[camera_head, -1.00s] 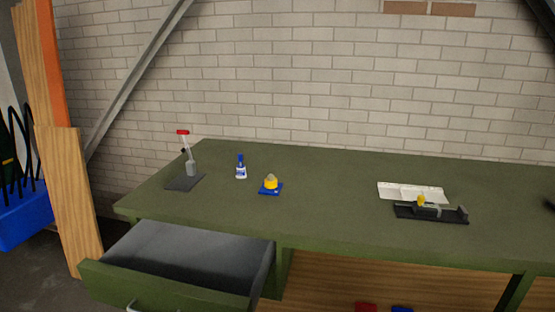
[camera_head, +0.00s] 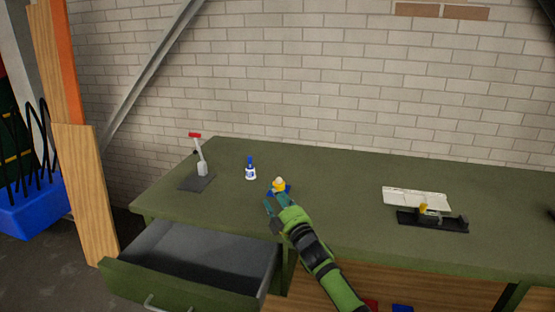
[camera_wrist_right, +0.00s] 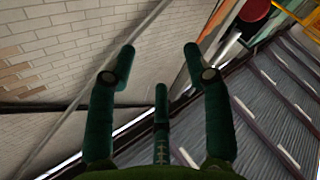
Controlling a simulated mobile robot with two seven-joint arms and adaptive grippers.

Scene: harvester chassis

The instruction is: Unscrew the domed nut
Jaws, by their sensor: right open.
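The domed nut (camera_head: 279,182) is a small yellow piece with a pale top. It sits on a blue base (camera_head: 287,190) on the green workbench. My right gripper (camera_head: 276,202) is just in front of it in the head view, with its fingers partly overlapping the base. I cannot tell whether they touch it. In the right wrist view the fingers of the gripper (camera_wrist_right: 160,75) are spread apart with nothing between them. The nut does not show in that view. My left gripper is in neither view.
A blue and white bottle (camera_head: 250,170) and a red-handled lever on a dark plate (camera_head: 197,182) stand to the left. A white tray (camera_head: 416,196) and a black fixture (camera_head: 433,220) lie to the right. An open drawer (camera_head: 185,285) juts out at front left. The bench between is clear.

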